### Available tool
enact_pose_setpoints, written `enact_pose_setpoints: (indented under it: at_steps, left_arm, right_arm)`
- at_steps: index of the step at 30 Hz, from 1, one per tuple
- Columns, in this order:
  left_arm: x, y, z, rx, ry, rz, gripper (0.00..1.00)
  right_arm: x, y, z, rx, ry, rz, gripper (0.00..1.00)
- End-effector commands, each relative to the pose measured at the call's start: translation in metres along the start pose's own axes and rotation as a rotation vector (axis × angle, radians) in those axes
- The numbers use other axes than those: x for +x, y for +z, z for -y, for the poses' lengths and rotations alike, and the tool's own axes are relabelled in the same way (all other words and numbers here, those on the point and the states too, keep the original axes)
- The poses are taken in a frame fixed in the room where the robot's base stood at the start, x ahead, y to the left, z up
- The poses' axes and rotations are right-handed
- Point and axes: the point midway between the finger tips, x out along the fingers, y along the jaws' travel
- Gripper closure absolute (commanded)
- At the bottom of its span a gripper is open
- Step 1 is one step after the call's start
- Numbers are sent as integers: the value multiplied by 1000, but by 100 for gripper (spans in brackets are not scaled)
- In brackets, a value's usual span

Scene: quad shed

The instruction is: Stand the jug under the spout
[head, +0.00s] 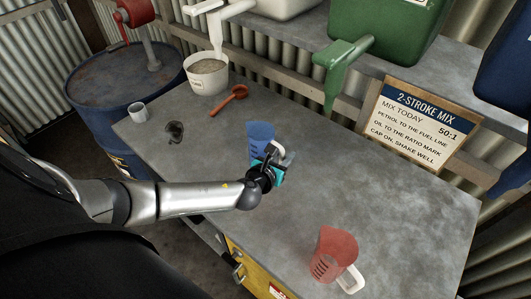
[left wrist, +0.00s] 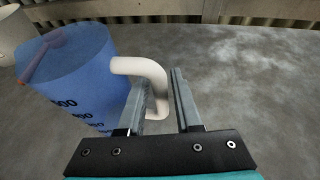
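A see-through blue jug (head: 260,136) with a white handle stands upright on the grey bench, near its middle. My left gripper (head: 272,168) is at its handle side. In the left wrist view the blue jug (left wrist: 78,80) is at the left, and its handle (left wrist: 150,70) reaches between the two fingers of my gripper (left wrist: 158,88). The fingers are apart, with a gap beside the handle. A green spout (head: 342,65) hangs from a green container (head: 385,30) at the back, right of the blue jug. A white spout (head: 216,30) hangs over a bucket. My right gripper is not seen.
A red jug (head: 333,252) with a white handle stands at the bench's front right. A sign (head: 418,122) leans behind. The bench below the green spout is clear.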

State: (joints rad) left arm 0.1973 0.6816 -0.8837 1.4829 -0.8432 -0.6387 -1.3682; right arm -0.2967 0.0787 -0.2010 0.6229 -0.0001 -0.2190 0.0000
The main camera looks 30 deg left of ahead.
Motion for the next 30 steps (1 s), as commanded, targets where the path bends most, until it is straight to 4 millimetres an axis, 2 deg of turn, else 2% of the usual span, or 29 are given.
enact_pose_setpoints:
  at_steps: [4,13,22,30]
  left_arm:
    - [14,0,1,-1,0,1,67]
    - [16,0,0,-1,-1,-1,67]
    - [16,0,0,-1,0,-1,99]
    - [16,0,0,-1,0,-1,100]
  right_arm:
    - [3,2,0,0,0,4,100]
    - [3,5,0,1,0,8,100]
    - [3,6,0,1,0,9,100]
    - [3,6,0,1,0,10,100]
